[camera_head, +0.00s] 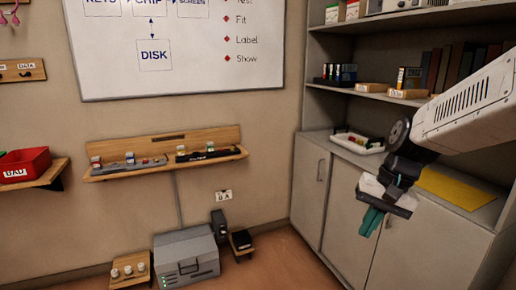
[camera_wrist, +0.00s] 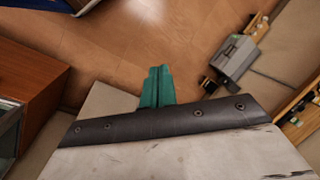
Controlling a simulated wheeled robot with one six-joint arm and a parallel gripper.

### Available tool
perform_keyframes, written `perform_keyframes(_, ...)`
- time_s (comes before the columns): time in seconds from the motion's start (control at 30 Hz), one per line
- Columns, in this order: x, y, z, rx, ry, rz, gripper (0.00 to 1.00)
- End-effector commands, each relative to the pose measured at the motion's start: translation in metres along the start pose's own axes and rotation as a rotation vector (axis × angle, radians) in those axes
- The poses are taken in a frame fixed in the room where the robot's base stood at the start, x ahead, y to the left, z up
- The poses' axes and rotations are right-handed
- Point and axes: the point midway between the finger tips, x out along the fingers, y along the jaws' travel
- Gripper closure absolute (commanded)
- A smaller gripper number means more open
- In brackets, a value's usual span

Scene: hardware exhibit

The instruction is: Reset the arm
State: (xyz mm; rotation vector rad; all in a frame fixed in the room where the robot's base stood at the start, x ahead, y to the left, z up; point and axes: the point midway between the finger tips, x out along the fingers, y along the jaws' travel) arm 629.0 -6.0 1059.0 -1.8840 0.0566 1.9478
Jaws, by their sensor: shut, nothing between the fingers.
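My arm (camera_head: 466,108) reaches in from the right side of the head view. My gripper (camera_head: 371,222) hangs at its end, in front of the cabinet doors, with its teal fingers pointing down. The fingers are together with nothing between them. In the wrist view, the teal fingers (camera_wrist: 157,86) show side by side above the dark edge of the gripper body, over the wooden floor. No held object shows in either view.
A cabinet (camera_head: 335,200) with shelves stands behind my gripper. A white tray (camera_head: 357,143) and a yellow sheet (camera_head: 455,187) lie on its top. A grey box (camera_head: 186,258) stands on the floor. A wall shelf (camera_head: 165,165) holds small parts; a red bin (camera_head: 25,162) sits at left.

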Motion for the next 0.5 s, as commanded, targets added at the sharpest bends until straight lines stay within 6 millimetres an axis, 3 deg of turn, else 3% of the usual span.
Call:
perform_keyframes(0.03,-0.007,0.010,0.029,-0.058,-0.012,0.040,1.00)
perform_keyframes(0.2,-0.021,0.049,0.109,-0.212,-0.051,0.175,1.00)
perform_keyframes(0.33,-0.026,0.075,0.154,-0.278,-0.032,0.253,1.00)
perform_keyframes(0.5,-0.033,0.087,0.184,-0.322,0.058,0.279,1.00)
